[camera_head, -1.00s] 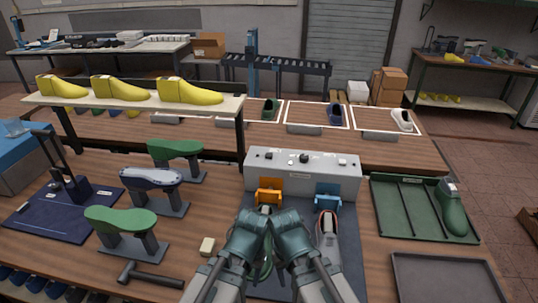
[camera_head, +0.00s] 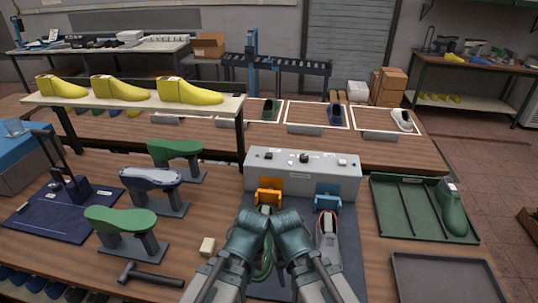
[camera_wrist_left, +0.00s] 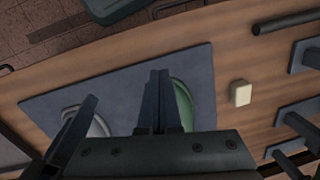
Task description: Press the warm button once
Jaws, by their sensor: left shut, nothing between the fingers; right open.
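A grey control box (camera_head: 300,172) stands behind the dark mat in the head view. Its top carries a dark knob (camera_head: 304,158) and small controls at the left (camera_head: 264,155) and right (camera_head: 342,162); I cannot read which is the warm button. An orange clamp (camera_head: 269,190) and a blue clamp (camera_head: 327,197) sit at its front. My left gripper (camera_head: 252,236) is over the mat in front of the box, apart from its controls. In the left wrist view its fingers (camera_wrist_left: 160,100) are together and empty. My right gripper (camera_head: 290,232) is close beside it, its fingertips largely hidden.
A green shoe (camera_wrist_left: 183,106) and a grey shoe (camera_head: 328,230) lie on the dark mat (camera_head: 352,260). Shoe lasts on stands (camera_head: 120,222) and a hammer (camera_head: 150,276) are at the left. A green tray (camera_head: 405,205) is at the right.

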